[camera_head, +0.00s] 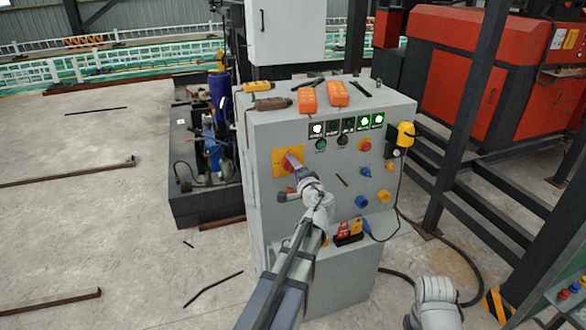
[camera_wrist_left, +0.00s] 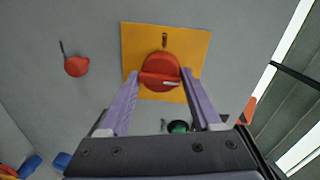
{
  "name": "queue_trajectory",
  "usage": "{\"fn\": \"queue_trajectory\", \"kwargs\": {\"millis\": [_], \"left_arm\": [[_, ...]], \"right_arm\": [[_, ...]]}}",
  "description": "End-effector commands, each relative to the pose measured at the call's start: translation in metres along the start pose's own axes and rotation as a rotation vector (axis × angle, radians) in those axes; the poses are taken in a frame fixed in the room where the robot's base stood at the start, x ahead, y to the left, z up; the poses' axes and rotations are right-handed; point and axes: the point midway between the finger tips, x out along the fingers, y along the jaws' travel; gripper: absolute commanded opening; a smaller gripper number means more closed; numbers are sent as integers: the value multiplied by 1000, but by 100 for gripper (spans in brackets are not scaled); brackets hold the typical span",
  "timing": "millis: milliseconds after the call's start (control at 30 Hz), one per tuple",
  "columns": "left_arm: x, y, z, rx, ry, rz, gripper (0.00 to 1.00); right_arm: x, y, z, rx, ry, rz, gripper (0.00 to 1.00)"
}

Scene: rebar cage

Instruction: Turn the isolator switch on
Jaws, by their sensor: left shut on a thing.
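The isolator switch is a round red knob (camera_wrist_left: 160,68) with a raised grip bar, on a square yellow plate (camera_wrist_left: 200,45). In the wrist view the bar lies roughly crosswise, with a pale mark near its right end. In the head view the yellow plate (camera_head: 279,158) is at the upper left of the grey cabinet's front, and the knob is partly hidden. My left gripper (camera_head: 292,161) reaches the knob. In the wrist view its two purple fingers (camera_wrist_left: 160,80) are on either side of the bar, shut on it. My right gripper is not visible; only a white part of that arm shows at lower right.
The grey cabinet (camera_head: 262,215) carries lit indicators (camera_head: 364,122), other knobs and a red emergency-style button (camera_head: 364,145). Orange handheld controllers (camera_head: 308,100) lie on top. A yellow pendant (camera_head: 405,135) hangs at its right side. Black cable lies on the floor at right. Floor at left is mostly open.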

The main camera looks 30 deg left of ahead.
Motion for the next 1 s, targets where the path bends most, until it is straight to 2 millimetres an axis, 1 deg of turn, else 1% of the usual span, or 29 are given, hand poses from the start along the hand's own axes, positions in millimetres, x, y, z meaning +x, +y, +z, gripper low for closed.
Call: {"fn": "queue_trajectory", "kwargs": {"millis": [233,267,467,767,867,1000], "left_arm": [[1,-2,-1,6,0,-5,9],[1,-2,-1,6,0,-5,68],[1,-1,0,3,0,-3,91],[-3,-1,0,1,1,-2,92],[-14,-1,0,1,3,-1,92],[-39,-1,1,1,3,-1,92]], "right_arm": [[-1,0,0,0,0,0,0],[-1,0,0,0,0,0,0],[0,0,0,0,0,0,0],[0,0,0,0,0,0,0],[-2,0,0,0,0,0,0],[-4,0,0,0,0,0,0]]}}
